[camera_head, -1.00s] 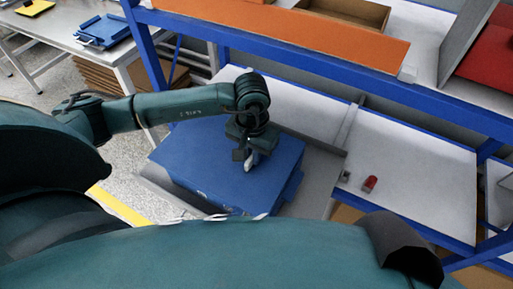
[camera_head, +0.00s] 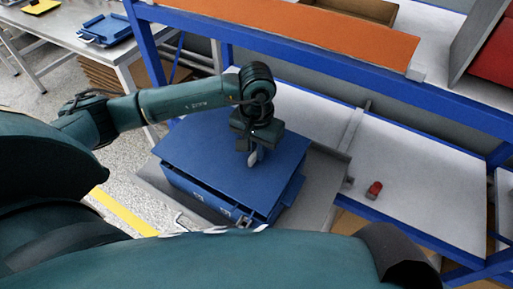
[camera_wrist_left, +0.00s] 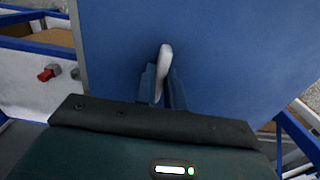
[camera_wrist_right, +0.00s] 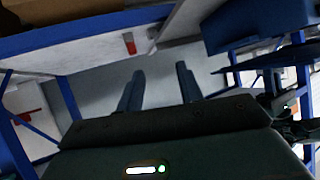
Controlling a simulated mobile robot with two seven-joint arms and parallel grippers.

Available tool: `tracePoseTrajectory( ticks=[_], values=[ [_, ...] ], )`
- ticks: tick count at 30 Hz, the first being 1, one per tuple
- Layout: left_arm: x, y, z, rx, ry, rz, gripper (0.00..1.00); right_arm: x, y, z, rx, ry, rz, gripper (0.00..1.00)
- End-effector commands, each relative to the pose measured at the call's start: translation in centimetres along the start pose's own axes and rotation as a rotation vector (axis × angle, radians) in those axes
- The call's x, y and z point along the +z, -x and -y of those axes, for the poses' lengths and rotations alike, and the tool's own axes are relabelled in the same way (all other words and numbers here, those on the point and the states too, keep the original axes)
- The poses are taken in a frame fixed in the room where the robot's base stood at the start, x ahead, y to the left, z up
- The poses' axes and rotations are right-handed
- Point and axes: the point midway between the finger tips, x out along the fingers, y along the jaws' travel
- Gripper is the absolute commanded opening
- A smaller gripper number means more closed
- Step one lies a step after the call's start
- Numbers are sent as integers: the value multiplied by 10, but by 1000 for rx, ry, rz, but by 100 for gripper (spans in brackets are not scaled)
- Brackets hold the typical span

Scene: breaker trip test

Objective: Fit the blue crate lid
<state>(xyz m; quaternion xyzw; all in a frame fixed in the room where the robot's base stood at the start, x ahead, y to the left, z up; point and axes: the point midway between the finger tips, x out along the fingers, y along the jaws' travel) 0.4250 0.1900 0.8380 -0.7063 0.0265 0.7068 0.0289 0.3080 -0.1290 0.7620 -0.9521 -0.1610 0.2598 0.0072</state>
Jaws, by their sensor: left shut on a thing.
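The blue crate lid (camera_head: 205,150) is a flat blue panel with a pale handle in its middle. My left gripper (camera_head: 253,155) is shut on that handle. In the left wrist view the lid (camera_wrist_left: 230,60) fills the middle, with the handle (camera_wrist_left: 164,62) between the fingers. The lid lies over the blue crate (camera_head: 205,199), whose front wall and latches show below the lid's near edge. I cannot tell whether the lid touches the rim all round. My right gripper (camera_wrist_right: 158,88) is open and empty in the right wrist view; it is not seen in the head view.
The crate stands on a grey surface (camera_head: 315,190) beside a blue-framed bench with a white top (camera_head: 420,190). A small red object (camera_head: 374,189) lies on that top. An orange-edged shelf (camera_head: 290,30) runs above. A side table with a blue tray (camera_head: 105,29) stands back left.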

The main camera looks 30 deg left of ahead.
Motion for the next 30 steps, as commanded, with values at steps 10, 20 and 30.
tracePoseTrajectory(
  ticks=[10,20,30],
  values=[
    [0,-28,0,1,0,-2,0,10,-13,1,-13,-58,-38,36],
    [-1,-46,0,1,0,-2,0,13,-12,-1,-12,-72,-82,36],
    [0,-46,0,1,0,-1,0,14,-7,-1,-7,-72,-87,36]
  ],
)
